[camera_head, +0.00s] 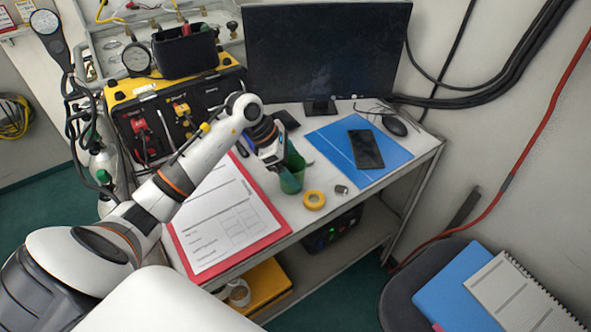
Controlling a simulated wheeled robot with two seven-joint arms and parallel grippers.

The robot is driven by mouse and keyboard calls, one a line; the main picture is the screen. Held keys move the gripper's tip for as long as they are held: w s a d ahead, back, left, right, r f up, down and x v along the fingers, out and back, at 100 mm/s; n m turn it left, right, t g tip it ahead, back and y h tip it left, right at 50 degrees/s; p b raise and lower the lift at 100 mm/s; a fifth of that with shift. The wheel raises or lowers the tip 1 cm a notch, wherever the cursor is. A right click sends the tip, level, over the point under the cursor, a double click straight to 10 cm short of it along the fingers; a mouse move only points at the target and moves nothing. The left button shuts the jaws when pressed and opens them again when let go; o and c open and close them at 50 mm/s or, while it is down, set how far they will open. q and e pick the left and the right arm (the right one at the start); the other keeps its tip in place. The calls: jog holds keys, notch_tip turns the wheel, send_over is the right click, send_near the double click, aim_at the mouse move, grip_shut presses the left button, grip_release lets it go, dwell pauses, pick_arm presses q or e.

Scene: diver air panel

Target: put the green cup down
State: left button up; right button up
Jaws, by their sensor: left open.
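The green cup (293,176) stands upright on the white table (329,200), to the right of the red-edged clipboard. My left arm reaches in from the left, and its gripper (277,160) is at the cup's left rim. The gripper is open. Its fingertips are partly hidden against the cup, so I cannot tell whether they touch it. My right gripper is not in view.
A yellow tape roll (314,200) and a small metal piece (341,190) lie right of the cup. A blue folder (350,176) with a black phone (366,149) lies farther right. A clipboard (225,220) lies left; a monitor (322,50) stands behind.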

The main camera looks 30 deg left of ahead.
pick_arm(q)
jog(key=b+v, duration=0.1)
jog(key=v, duration=0.9)
jog(key=shift+s, duration=0.1)
